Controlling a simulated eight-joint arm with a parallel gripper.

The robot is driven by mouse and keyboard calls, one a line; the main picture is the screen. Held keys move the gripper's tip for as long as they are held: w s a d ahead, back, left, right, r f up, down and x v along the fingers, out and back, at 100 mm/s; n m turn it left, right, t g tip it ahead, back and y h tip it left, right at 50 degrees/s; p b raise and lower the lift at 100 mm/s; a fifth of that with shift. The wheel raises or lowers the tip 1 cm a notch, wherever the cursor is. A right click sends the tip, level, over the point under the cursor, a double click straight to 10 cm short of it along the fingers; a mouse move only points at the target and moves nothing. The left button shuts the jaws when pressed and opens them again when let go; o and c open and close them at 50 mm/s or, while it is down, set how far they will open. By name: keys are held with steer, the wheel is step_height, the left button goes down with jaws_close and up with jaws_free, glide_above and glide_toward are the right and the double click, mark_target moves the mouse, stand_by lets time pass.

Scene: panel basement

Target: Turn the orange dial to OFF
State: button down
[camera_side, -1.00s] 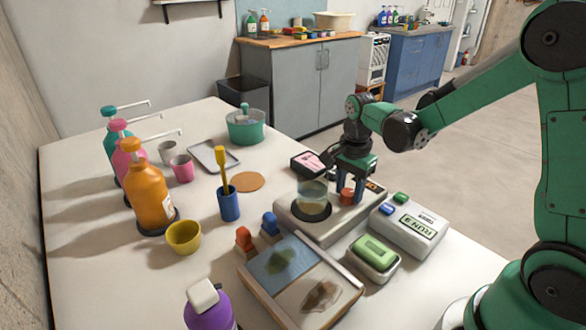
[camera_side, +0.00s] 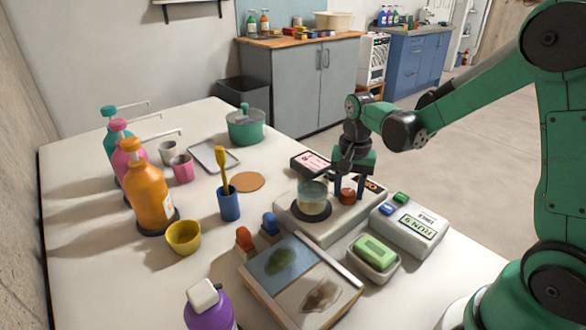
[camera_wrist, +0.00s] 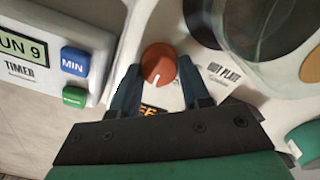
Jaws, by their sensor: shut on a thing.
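The orange dial (camera_side: 347,196) sits on the light hot plate (camera_side: 318,231), beside a glass beaker (camera_side: 312,192). My gripper (camera_side: 350,191) points down at the dial, with one blue finger on each side. In the wrist view the dial (camera_wrist: 157,60) lies between my fingertips (camera_wrist: 159,68), and my gripper is shut on it. The white mark on the dial points down the picture, roughly toward a black label with orange letters (camera_wrist: 150,110). The label is partly hidden by my gripper, so only part of its word shows.
A timer box (camera_side: 410,230) with blue and green buttons stands right of the hot plate. A dish with a green block (camera_side: 374,250) is in front. A pink-labelled box (camera_side: 310,163) lies behind. Bottles and cups stand on the left.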

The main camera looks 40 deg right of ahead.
steer(key=n, duration=0.4)
steer(key=shift+n, duration=0.3)
steer(key=n, duration=0.5)
steer(key=shift+n, duration=0.3)
steer(key=n, duration=0.5)
steer(key=shift+a, duration=0.1)
steer(key=shift+n, duration=2.7)
steer(key=shift+c, duration=2.1)
jaws_free()
